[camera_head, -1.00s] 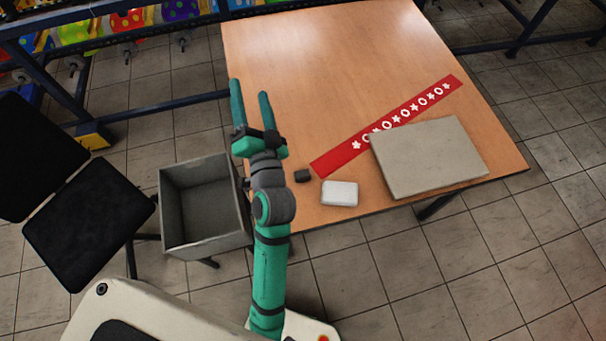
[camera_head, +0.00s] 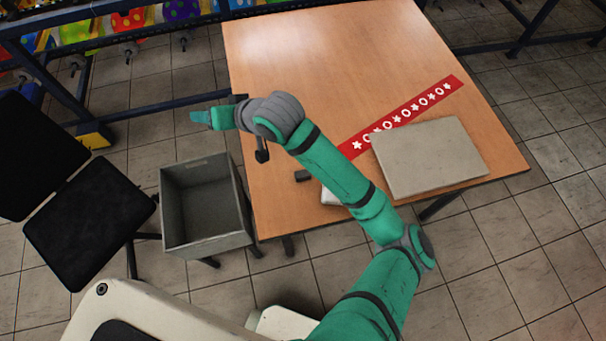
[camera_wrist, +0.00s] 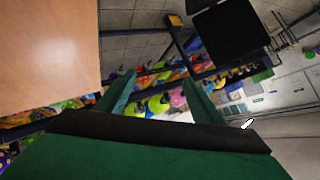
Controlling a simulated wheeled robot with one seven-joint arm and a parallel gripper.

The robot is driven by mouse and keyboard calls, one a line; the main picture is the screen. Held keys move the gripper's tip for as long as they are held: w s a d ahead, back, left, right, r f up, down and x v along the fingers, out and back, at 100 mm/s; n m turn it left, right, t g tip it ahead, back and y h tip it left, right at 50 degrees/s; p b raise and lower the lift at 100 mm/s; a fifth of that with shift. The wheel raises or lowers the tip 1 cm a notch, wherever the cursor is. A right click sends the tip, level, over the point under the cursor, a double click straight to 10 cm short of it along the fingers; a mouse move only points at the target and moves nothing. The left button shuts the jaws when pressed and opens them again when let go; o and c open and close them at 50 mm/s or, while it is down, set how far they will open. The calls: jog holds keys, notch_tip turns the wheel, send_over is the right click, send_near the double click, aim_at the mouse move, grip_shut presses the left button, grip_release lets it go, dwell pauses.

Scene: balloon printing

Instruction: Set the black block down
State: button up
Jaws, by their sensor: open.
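The black block (camera_head: 302,176) lies on the wooden table (camera_head: 290,65) near its front left edge, with my arm passing just to its right. My gripper (camera_head: 200,117) is out past the table's left edge in the head view, pointing left, above and apart from the block. In the wrist view my gripper (camera_wrist: 160,92) has its two green fingers spread with nothing between them. The block does not show in the wrist view.
A white block (camera_head: 329,197) is partly hidden under my arm. A red patterned strip (camera_head: 400,122) and a grey flat slab (camera_head: 430,157) lie on the table. An open grey bin (camera_head: 205,243) stands left of the table, with a black chair (camera_head: 88,222) beyond it.

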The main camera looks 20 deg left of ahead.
jog(key=w+d+f+h, duration=0.1)
jog(key=d+f+h, duration=0.5)
jog(key=d, duration=0.4)
jog(key=g+h, duration=0.1)
jog(key=h, duration=0.3)
send_near(302, 174)
jog(key=shift+w+d+f+m, duration=0.15)
jog(key=shift+w+f+m, duration=0.15)
jog(key=shift+f, duration=0.25)
jog(key=shift+w+d+f+m, duration=0.1)
jog(key=shift+w+f+m, duration=0.1)
jog(key=shift+w+f, duration=0.35)
jog(key=shift+a+f, duration=0.2)
jog(key=shift+f, duration=1.4)
jog(key=shift+a+f, duration=0.25)
jog(key=shift+f, duration=1.4)
jog(key=c, duration=1.2)
